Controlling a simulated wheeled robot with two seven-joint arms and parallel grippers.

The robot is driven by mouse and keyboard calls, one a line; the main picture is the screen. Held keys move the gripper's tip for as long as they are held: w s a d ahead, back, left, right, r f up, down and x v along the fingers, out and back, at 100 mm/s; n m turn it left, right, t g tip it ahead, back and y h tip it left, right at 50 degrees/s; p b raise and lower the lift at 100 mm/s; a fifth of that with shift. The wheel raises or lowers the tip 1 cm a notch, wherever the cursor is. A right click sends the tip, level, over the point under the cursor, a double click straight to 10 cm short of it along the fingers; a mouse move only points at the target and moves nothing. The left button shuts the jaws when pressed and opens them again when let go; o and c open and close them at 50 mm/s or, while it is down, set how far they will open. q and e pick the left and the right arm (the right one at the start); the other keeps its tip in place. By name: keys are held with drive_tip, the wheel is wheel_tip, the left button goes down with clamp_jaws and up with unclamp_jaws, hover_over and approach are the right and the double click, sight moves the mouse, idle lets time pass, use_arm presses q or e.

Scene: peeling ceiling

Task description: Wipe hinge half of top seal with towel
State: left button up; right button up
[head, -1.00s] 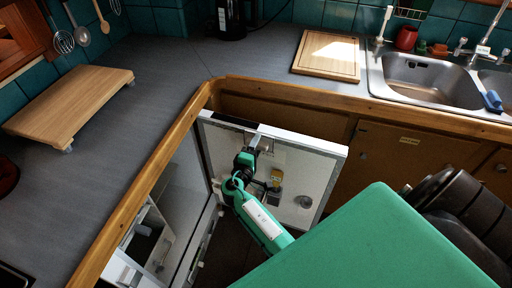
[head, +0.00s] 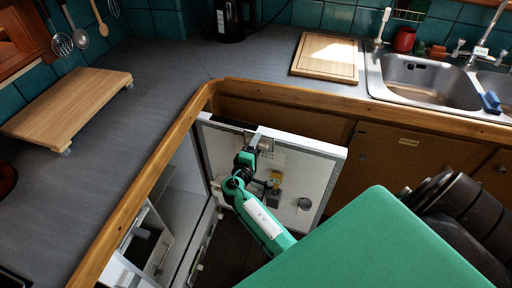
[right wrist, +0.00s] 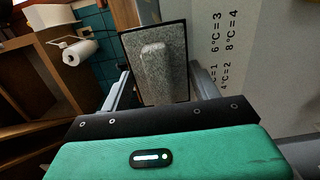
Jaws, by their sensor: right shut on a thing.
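My right gripper (head: 256,145) is at the hinge half of that top edge. In the right wrist view the right gripper (right wrist: 163,80) is shut on a grey speckled towel (right wrist: 155,65) with a dark border. The towel is small and partly hidden in the head view, so I cannot tell whether it touches the seal. My left gripper is not in view.
The wooden counter edge (head: 215,88) runs close beside and above the door. The fridge interior (head: 180,195) is open at the left. A cutting board (head: 325,57) and sink (head: 425,82) are behind.

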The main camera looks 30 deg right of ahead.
sight(246, 144)
drive_tip(key=shift+d+b, duration=0.1)
drive_tip(key=shift+b, duration=0.2)
idle(0.9)
drive_tip(key=shift+w+a+b, duration=0.25)
drive_tip(key=shift+w+b, duration=0.1)
drive_tip(key=shift+b, duration=0.05)
drive_tip(key=w+a+b, duration=0.1)
drive_tip(key=w+b, duration=0.1)
drive_tip(key=shift+w+a, duration=0.35)
drive_tip(key=shift+a, duration=0.05)
